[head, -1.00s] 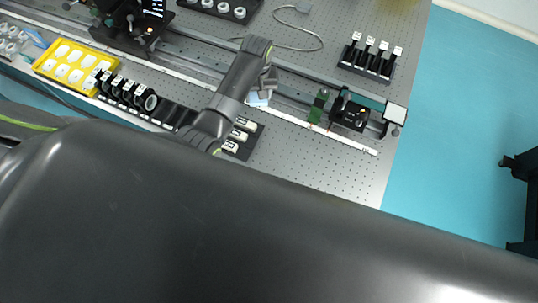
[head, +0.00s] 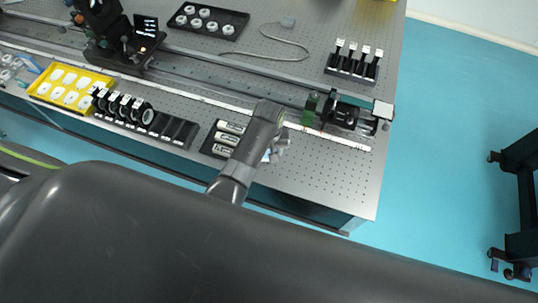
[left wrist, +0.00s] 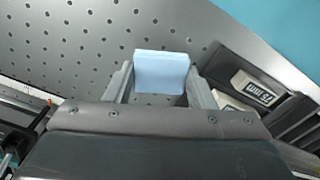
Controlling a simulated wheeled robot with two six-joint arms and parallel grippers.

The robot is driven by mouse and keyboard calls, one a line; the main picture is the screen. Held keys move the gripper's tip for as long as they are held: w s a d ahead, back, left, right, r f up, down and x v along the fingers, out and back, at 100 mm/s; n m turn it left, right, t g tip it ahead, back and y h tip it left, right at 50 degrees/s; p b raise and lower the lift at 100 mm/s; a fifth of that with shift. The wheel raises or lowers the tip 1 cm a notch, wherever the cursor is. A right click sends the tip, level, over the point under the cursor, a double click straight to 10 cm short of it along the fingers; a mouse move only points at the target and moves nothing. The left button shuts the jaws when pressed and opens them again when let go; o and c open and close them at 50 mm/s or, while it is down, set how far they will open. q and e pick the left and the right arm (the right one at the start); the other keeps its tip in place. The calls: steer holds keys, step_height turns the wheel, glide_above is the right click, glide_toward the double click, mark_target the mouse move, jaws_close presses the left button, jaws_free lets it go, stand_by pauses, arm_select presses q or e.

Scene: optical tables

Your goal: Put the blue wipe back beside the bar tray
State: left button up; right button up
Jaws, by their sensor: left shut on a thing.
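My left gripper (head: 277,150) is shut on the blue wipe, a small pale blue piece (left wrist: 161,72) that stands up between its fingers in the left wrist view. In the head view only a sliver of the wipe (head: 267,156) shows beside the gripper. The black bar tray (head: 209,140) holds white labelled bars and lies just left of the gripper. In the left wrist view the bar tray (left wrist: 222,68) is to the right of the wipe, apart from it. The wipe is over the perforated tabletop; its height is unclear. My right gripper is not in view.
A rail with a green part (head: 311,104) and a black mount (head: 342,113) runs behind the gripper. A black tray with lens mounts (head: 125,107) and a yellow tray (head: 40,90) are further left. Bare tabletop (head: 320,165) lies right of the gripper, up to the table's edge.

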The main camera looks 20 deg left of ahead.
arm_select(q)
step_height(320, 180, down, 3)
steer(key=shift+s+f, duration=0.1)
steer(key=shift+f, duration=0.3)
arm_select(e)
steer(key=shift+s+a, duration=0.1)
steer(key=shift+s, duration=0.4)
arm_select(q)
steer(key=o, duration=1)
steer(key=shift+f, duration=0.1)
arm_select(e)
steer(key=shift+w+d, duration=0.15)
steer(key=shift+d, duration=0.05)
arm_select(q)
steer(key=shift+r, duration=0.2)
step_height(320, 180, up, 12)
steer(key=shift+f, duration=0.1)
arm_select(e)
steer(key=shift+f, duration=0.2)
